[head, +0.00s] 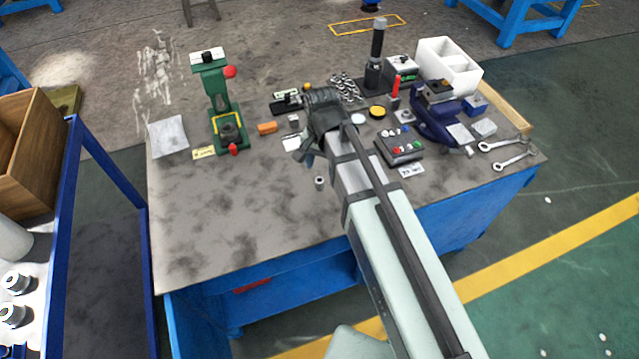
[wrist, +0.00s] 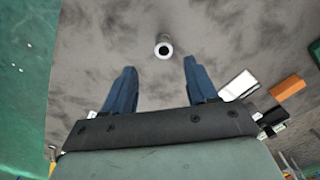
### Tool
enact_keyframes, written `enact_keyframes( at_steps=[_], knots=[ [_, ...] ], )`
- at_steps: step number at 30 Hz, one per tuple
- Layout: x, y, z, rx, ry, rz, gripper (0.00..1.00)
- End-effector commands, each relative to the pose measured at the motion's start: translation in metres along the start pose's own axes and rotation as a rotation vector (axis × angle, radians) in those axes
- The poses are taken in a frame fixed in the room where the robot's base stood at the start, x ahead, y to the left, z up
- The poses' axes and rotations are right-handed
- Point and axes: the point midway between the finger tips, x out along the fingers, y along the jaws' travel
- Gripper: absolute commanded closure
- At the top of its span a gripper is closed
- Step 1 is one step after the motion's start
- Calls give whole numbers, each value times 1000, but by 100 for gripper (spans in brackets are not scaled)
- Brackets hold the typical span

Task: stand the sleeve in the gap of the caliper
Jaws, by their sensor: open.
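The sleeve appears to be the small grey metal cylinder (head: 319,183) standing upright on the bench in front of my gripper. It also shows in the wrist view (wrist: 164,47), with a dark hole in its top, just beyond and between the fingertips. My gripper (wrist: 157,68) is open and empty, its two blue-grey fingers apart and not touching the cylinder. In the head view my gripper (head: 304,152) is partly hidden by my own arm. I cannot surely pick out the caliper; a dark device with a green part (head: 285,102) sits behind my wrist, partly covered.
A green press (head: 214,95) stands at the back left, an orange block (head: 267,128) beside it. A blue vise (head: 432,120), a button box (head: 400,150), a white bin (head: 447,68) and wrenches (head: 508,162) fill the right. The bench's front left (head: 230,220) is clear.

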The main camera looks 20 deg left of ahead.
Motion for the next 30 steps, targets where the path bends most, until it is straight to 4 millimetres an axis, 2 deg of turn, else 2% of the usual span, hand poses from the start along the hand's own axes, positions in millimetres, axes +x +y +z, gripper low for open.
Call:
enact_keyframes(
  at_steps=[6,17,30],
  knots=[
    [22,0,0,-1,0,0,42],
    [34,-1,0,-1,0,0,42],
    [78,-6,1,-1,0,0,42]
  ],
)
